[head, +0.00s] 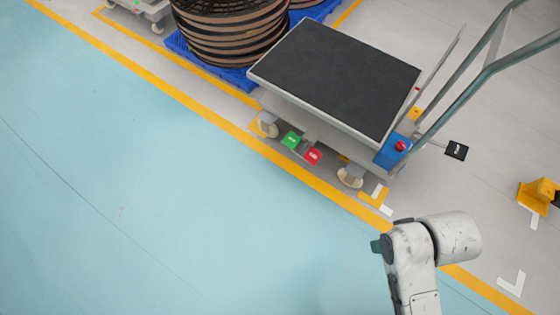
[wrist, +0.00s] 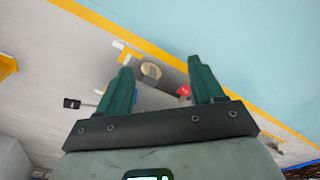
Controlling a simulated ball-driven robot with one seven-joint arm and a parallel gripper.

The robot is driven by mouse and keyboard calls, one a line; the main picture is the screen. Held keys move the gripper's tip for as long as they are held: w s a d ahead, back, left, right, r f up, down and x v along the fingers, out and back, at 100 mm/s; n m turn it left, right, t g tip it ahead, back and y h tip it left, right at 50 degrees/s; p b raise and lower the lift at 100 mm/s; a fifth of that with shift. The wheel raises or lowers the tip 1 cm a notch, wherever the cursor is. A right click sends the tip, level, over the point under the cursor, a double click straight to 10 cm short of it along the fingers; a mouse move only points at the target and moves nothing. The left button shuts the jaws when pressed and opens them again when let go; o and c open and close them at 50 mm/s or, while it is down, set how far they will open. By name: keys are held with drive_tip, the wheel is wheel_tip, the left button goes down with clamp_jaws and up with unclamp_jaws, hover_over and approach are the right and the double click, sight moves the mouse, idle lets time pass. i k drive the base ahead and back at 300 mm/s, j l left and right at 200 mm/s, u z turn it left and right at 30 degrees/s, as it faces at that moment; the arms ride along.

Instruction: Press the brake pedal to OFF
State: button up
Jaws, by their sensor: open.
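The lift cart has a black top (head: 335,80) and stands along the yellow floor line. Low on its near side are a green pedal (head: 291,140) and a red pedal (head: 313,156), side by side and apart. Their markings are too small to read. A red pedal-like piece also shows in the wrist view (wrist: 184,91), between my fingers. My gripper (wrist: 160,64) is open and empty, with two teal fingers apart. In the head view my arm is at lower right, clear of the cart, and only a little teal of the gripper (head: 376,246) shows.
Cart casters (head: 350,177) flank the pedals. A blue box with a red button (head: 391,152) sits at the cart's right corner, and a black pedal (head: 456,150) sticks out right. A cable reel (head: 235,40) stands behind left. The blue-green floor (head: 150,190) in front is free.

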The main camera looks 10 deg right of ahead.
sight(302, 149)
drive_tip(key=i+l+u, duration=0.15)
drive_tip(key=i, duration=0.3)
drive_tip(key=i+l+u, duration=0.15)
drive_tip(key=i+l, duration=0.15)
drive_tip(key=i, duration=0.15)
